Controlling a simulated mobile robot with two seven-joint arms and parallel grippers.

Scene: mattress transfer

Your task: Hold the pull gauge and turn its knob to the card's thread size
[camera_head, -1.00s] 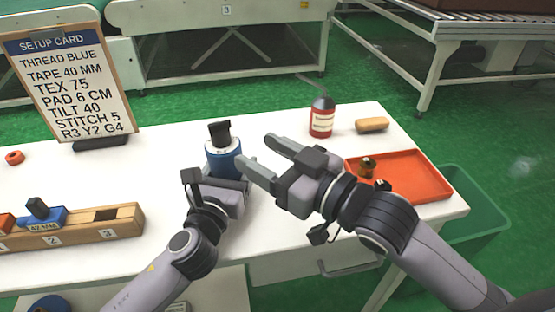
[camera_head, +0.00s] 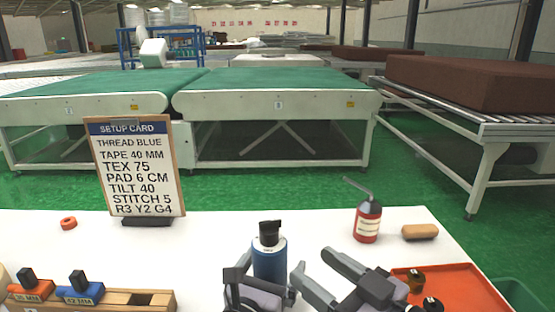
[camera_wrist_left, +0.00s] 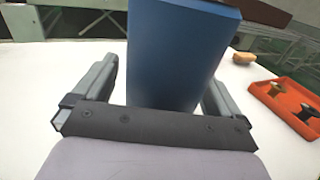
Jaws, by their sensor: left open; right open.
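My right gripper (camera_head: 322,270) is open to the right of the gauge, apart from the knob. The setup card (camera_head: 138,170) stands at the back left and reads TEX 75 and THREAD BLUE.
A red oil can (camera_head: 367,222) and a tan block (camera_head: 420,232) stand at the back right. An orange tray (camera_head: 470,285) with small spools lies at the right.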

